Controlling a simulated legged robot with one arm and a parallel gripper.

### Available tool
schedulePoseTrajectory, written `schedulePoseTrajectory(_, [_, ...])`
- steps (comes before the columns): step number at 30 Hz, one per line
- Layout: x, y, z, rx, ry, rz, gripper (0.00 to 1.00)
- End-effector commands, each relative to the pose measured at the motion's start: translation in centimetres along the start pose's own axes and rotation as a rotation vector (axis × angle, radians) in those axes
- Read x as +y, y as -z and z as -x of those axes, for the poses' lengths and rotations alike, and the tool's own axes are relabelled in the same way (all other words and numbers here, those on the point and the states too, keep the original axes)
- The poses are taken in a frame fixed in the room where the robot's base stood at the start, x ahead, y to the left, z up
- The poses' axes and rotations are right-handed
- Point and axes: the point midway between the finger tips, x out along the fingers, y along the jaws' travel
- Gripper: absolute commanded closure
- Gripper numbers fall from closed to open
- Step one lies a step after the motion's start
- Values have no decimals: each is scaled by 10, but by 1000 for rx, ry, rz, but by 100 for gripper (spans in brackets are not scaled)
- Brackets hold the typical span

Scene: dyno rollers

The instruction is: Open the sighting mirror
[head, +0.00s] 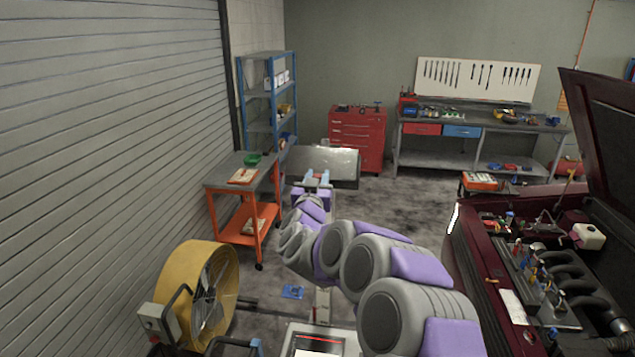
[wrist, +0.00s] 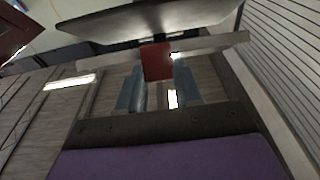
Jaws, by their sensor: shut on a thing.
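The sighting mirror (head: 335,160) is a wide grey, shiny panel in the middle of the head view, just beyond my gripper (head: 317,178). It looks tilted. In the wrist view the mirror (wrist: 150,20) spans the top, with a pale bar (wrist: 215,45) below it. A red tab (wrist: 157,62) sits on this bar, at the tips of my gripper's blue-grey fingers. My gripper (wrist: 160,80) is shut on the red tab. The mirror's mount is mostly hidden behind my arm in the head view.
An orange cart (head: 237,238) stands left of my arm, and a yellow fan (head: 195,290) nearer at left. A car with its hood raised (head: 530,260) is at right. A red tool chest (head: 358,135) and a workbench (head: 480,122) stand at the back. Floor beyond the mirror is clear.

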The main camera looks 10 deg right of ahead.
Motion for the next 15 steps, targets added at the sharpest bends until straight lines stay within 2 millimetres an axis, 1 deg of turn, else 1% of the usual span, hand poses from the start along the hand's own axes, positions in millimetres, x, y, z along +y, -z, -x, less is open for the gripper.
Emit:
schedulePoseTrajectory(1, [0, 6, -1, 9, 1, 1, 100])
schedulePoseTrajectory(14, [0, 5, 0, 6, 1, 1, 100])
schedulePoseTrajectory(15, [0, 5, 0, 5, 1, 1, 64])
